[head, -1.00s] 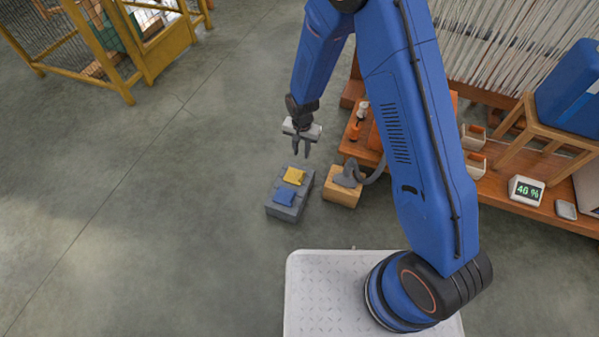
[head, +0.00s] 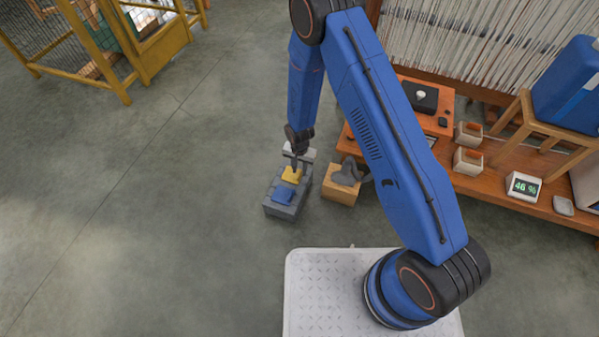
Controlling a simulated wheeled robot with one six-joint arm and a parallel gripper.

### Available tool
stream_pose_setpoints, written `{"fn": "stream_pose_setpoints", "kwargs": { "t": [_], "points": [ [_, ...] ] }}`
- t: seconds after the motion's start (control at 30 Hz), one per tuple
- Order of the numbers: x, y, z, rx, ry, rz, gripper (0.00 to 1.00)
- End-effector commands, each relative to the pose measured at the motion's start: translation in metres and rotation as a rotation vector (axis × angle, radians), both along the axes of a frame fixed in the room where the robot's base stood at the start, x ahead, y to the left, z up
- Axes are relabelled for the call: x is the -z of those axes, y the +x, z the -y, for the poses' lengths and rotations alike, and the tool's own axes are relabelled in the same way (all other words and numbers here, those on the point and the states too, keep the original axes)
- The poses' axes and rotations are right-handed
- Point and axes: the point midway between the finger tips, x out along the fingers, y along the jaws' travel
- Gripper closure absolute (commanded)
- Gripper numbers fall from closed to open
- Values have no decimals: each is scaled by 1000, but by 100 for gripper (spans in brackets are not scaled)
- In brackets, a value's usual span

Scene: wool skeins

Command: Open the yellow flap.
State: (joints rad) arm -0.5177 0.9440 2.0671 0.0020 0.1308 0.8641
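The yellow flap (head: 291,175) lies on top of a grey box (head: 281,210) on the floor, at the box's far end. A blue flap (head: 283,195) lies on the same box, nearer to me. Both flaps look closed. My gripper (head: 296,165) points down at the far edge of the yellow flap, very close to it. Whether it touches the flap, and how far apart its fingers are, is too small to tell.
A wooden box with a grey object (head: 346,176) on it stands just right of the grey box. A low wooden bench (head: 510,185) with a display runs along the right. A yellow cage (head: 120,60) stands at the back left. The floor on the left is clear.

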Motion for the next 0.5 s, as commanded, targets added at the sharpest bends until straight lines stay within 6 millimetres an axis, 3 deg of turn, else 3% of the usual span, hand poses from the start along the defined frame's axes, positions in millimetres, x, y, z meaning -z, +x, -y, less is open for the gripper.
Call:
{"fn": "stream_pose_setpoints", "kwargs": {
  "t": [0.2,0.5],
  "points": [
    [17,0,0,0,0,0,74],
    [20,0,0,0,1,1,74]
  ]
}}
